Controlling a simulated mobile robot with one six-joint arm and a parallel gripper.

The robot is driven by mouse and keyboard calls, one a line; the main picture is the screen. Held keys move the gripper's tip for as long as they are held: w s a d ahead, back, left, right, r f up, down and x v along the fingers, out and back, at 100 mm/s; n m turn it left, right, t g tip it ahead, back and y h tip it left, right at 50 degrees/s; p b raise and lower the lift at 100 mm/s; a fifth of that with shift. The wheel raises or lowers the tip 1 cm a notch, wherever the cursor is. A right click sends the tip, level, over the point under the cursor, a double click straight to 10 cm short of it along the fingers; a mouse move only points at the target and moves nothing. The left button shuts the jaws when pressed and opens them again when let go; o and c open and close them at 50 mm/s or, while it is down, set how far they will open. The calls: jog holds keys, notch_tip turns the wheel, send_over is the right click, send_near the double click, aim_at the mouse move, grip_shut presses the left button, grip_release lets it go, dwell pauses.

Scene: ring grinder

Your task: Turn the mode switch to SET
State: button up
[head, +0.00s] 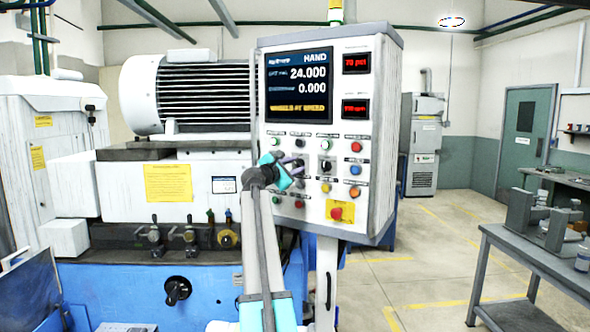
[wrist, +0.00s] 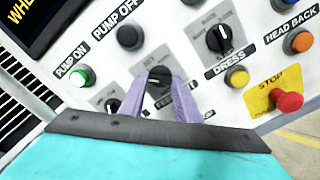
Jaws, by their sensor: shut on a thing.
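The control panel (head: 345,210) has several buttons and black selector knobs below a screen (head: 299,87) that reads HAND, 24.000 and 0.000. My gripper (head: 296,168) is at the left part of the knob rows. In the wrist view, my gripper (wrist: 160,90) has its two purple fingers closed on either side of a black selector knob (wrist: 159,73). The fingers hide part of this knob and its plate. A third (wrist: 112,105) is at the left, partly hidden.
Close around the fingers are the green PUMP ON button (wrist: 79,76), the black PUMP OFF button (wrist: 128,36), a yellow button (wrist: 237,76) and the red STOP button (wrist: 289,101). A grey workbench (head: 530,250) stands at the right. The floor between it and the panel is clear.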

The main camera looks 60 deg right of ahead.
jog(key=m+b, duration=0.1)
jog(key=b, duration=0.1)
jog(key=m+b, duration=0.4)
jog(key=b, duration=0.1)
jog(key=shift+w+f, duration=0.1)
jog(key=shift+f, duration=0.2)
jog(key=m+b, duration=0.4)
jog(key=shift+r, duration=0.1)
jog(key=o, duration=1)
jog(key=shift+a+r, duration=0.1)
jog(key=shift+a, duration=0.05)
jog(key=shift+o, duration=0.2)
